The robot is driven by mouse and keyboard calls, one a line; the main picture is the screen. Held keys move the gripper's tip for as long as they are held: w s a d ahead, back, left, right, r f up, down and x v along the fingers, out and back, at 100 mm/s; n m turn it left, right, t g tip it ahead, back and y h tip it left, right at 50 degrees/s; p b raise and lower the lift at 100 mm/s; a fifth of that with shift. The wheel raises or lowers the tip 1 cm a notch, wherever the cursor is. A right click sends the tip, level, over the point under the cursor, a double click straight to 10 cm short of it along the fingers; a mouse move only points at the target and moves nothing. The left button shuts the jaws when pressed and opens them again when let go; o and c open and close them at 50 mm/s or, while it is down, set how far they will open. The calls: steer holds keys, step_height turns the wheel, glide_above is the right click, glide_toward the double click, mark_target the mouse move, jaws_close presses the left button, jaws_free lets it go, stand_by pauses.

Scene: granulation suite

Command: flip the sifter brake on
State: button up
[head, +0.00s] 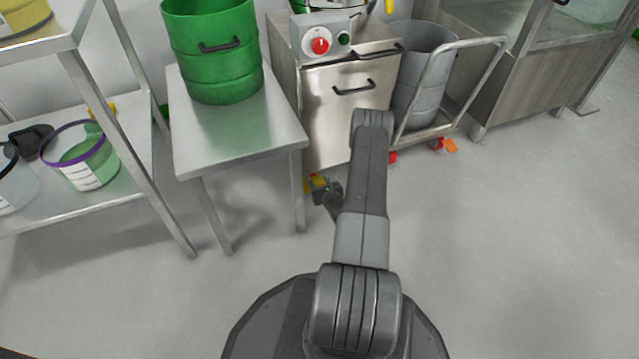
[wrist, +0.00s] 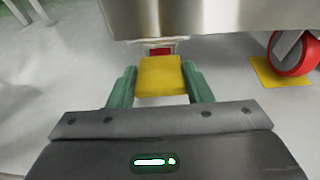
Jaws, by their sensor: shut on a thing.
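The sifter (head: 345,95) is a steel cabinet with a control box (head: 322,38) on top that has a red knob and a green button. Its brake is a yellow pedal (wrist: 160,76) low under the cabinet's edge in the wrist view, with a red part just behind it. My gripper (wrist: 160,88) is shut on the yellow pedal, one green finger on each side. In the head view my gripper (head: 322,184) is low by the cabinet's bottom left corner, partly hidden by my arm.
A steel table (head: 236,135) with a green drum (head: 214,45) stands left of the cabinet. A grey bin (head: 420,70) on a trolley with red wheels stands to the right. The wrist view shows a red wheel (wrist: 293,56) at right. The floor in front is clear.

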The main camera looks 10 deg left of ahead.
steer(key=shift+s+d+f+t+y, duration=0.15)
steer(key=shift+f+t+y, duration=0.55)
steer(key=shift+t, duration=0.4)
steer(key=shift+f+t+y, duration=0.35)
steer(key=shift+t+y, duration=0.25)
steer(key=shift+t, duration=0.3)
